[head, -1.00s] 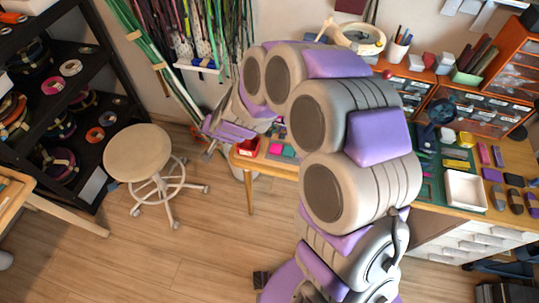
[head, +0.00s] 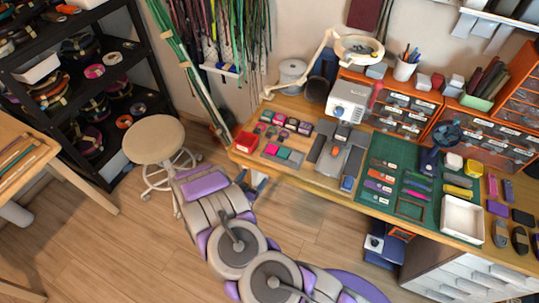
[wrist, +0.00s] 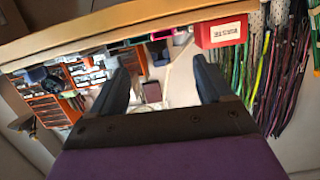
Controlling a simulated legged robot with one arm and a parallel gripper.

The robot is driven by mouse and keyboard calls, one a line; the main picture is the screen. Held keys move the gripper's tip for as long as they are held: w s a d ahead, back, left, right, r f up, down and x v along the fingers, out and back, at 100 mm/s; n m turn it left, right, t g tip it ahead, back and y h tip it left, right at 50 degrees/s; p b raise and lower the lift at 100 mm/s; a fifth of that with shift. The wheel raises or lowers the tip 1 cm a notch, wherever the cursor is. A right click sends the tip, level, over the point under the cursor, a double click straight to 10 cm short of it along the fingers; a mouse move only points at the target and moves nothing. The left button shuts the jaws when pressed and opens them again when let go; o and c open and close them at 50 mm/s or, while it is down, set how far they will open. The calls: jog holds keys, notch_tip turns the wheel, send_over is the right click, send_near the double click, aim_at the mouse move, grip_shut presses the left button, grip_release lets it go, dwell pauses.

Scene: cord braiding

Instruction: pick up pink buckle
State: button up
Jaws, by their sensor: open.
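A small pink patch (wrist: 181,38), likely the same buckle, shows near the bench edge in the wrist view. My gripper (wrist: 160,68) is open with nothing between its two dark fingers. In the head view my arm is folded low in front of the bench's left end, with the gripper apart from the buckle; its fingertips are hard to make out there.
A red box (head: 246,141) stands left of the buckle; it also shows in the wrist view (wrist: 221,32). The workbench edge (wrist: 110,19) crosses the top of the wrist view. A round stool (head: 154,139) stands left of my arm. Small pieces, a grey machine and a green mat (head: 385,150) occupy the bench.

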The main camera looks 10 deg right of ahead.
send_near(270, 152)
jog(key=shift+t, duration=0.3)
jog(key=w+d, duration=0.1)
jog(key=d+f+b, duration=0.1)
jog(key=w+d, duration=0.1)
jog(key=shift+w+d+f, duration=0.25)
jog(key=shift+w+d, duration=0.1)
jog(key=shift+d, duration=0.05)
jog(key=shift+w+b, duration=0.2)
jog(key=shift+b, duration=0.1)
jog(key=shift+w+a+h, duration=0.3)
jog(key=shift+a, duration=0.15)
jog(key=shift+w+a+f, duration=0.15)
jog(key=shift+w, duration=0.2)
jog(key=x, duration=0.2)
jog(key=b+x, duration=0.1)
jog(key=x, duration=0.1)
jog(key=shift+w+d, duration=0.15)
jog(key=shift+d, duration=0.5)
jog(key=shift+a, duration=0.75)
jog(key=c, duration=0.6)
jog(key=shift+d, duration=0.5)
jog(key=c, duration=0.5)
jog(key=shift+a, duration=0.1)
